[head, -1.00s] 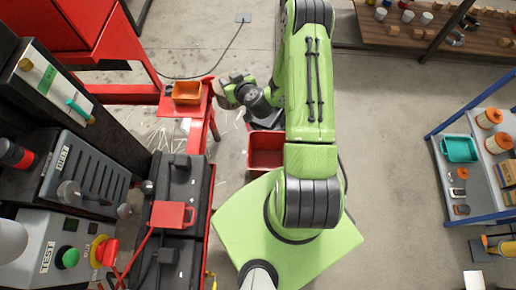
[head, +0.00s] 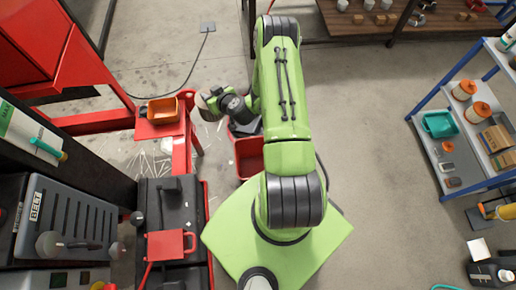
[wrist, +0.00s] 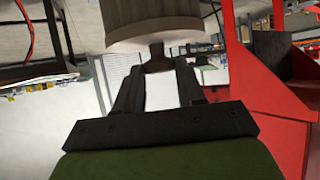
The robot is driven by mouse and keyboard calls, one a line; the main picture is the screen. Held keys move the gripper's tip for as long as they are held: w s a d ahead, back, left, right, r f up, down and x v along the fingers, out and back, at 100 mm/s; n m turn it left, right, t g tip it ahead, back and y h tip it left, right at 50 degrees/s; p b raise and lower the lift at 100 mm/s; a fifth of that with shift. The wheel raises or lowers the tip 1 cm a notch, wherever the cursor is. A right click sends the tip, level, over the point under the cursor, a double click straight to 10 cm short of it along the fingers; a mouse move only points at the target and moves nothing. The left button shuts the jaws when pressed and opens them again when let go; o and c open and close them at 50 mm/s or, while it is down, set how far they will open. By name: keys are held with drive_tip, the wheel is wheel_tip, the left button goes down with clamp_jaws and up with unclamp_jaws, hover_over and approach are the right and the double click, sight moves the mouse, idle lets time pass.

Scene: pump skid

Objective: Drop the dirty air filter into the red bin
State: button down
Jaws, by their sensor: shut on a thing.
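The dirty air filter (wrist: 155,22) is a grey-brown cylinder with a narrow neck at its near end. In the wrist view my gripper (wrist: 157,68) is shut on that neck, and the filter's far end is cut off by the top edge. The red bin (head: 247,157) stands on the floor below and right of the gripper, partly hidden by my arm. The filter is apart from it.
A red stand (head: 147,131) with an orange tray (head: 163,110) is just left of the gripper. A black case with a red lockout box (head: 171,244) lies nearer. A blue-framed shelf (head: 437,160) with orange-capped filters is at right. The floor between is clear.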

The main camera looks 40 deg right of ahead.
drive_tip(key=s+d+f+b, duration=0.4)
drive_tip(key=f+b, duration=0.4)
drive_tip(key=f, duration=0.7)
drive_tip(key=s+d+f+b, duration=0.4)
drive_tip(key=f+b, duration=0.4)
drive_tip(key=f, duration=0.7)
drive_tip(key=s+d+f+b, duration=0.4)
drive_tip(key=d+f+b, duration=0.2)
drive_tip(key=f, duration=0.9)
drive_tip(key=b, duration=0.2)
drive_tip(key=shift+d+f+b, duration=0.15)
drive_tip(key=shift+f+b, duration=0.05)
drive_tip(key=shift+b, duration=0.2)
drive_tip(key=c, duration=0.6)
unclamp_jaws()
drive_tip(key=p+v, duration=0.7)
drive_tip(key=v, duration=0.8)
drive_tip(key=shift+s+a, duration=0.35)
